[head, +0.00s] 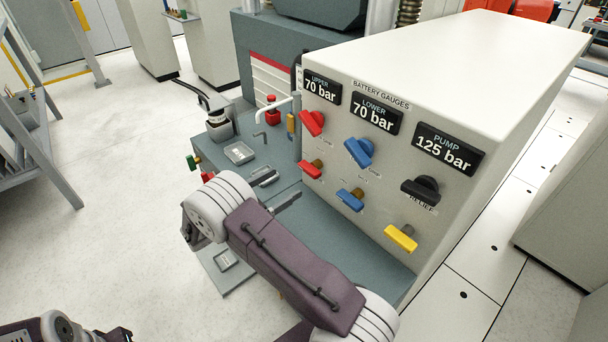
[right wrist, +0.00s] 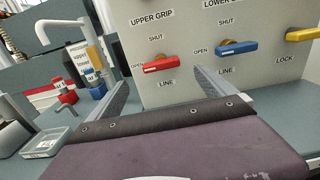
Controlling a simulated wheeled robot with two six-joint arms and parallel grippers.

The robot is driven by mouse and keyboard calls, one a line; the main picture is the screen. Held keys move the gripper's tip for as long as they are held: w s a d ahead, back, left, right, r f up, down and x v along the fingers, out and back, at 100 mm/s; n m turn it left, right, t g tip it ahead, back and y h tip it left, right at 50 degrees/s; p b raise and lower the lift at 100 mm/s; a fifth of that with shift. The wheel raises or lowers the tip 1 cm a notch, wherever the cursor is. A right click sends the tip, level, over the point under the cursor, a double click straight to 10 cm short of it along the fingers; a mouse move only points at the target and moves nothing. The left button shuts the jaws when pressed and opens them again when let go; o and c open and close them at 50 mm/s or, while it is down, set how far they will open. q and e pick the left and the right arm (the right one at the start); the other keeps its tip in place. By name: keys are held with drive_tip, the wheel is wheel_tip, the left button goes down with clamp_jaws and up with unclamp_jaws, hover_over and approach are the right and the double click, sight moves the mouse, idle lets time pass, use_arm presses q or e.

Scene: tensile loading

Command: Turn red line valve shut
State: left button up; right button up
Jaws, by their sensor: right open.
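The red line valve (head: 311,169) is the lower red lever on the left of the cream panel. In the right wrist view the red lever (right wrist: 161,63) lies level, its left end by the word OPEN, with SHUT above and LINE below. My right gripper (head: 287,201) is partly hidden by its own wrist in the head view. In the right wrist view my right gripper (right wrist: 162,88) is open and empty, its fingers apart on either side of the lever's line, with the lever beyond them. No contact shows. My left gripper is not in view.
Blue line lever (head: 350,200) and yellow lever (head: 401,238) stand to the right; another red lever (head: 312,123) is above. Gauges read 70, 70 and 125 bar. A white hooked pipe (right wrist: 62,30) and small tray (right wrist: 46,143) are left of the panel.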

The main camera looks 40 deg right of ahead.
sight(306, 171)
drive_tip(key=d+b, duration=0.1)
drive_tip(key=d, duration=0.1)
drive_tip(key=d+b, duration=0.1)
drive_tip(key=d, duration=0.2)
drive_tip(key=d+b, duration=0.1)
drive_tip(key=d, duration=0.2)
drive_tip(key=shift+w+d, duration=0.25)
drive_tip(key=shift+d, duration=0.3)
drive_tip(key=shift+r, duration=0.1)
drive_tip(key=c, duration=1.4)
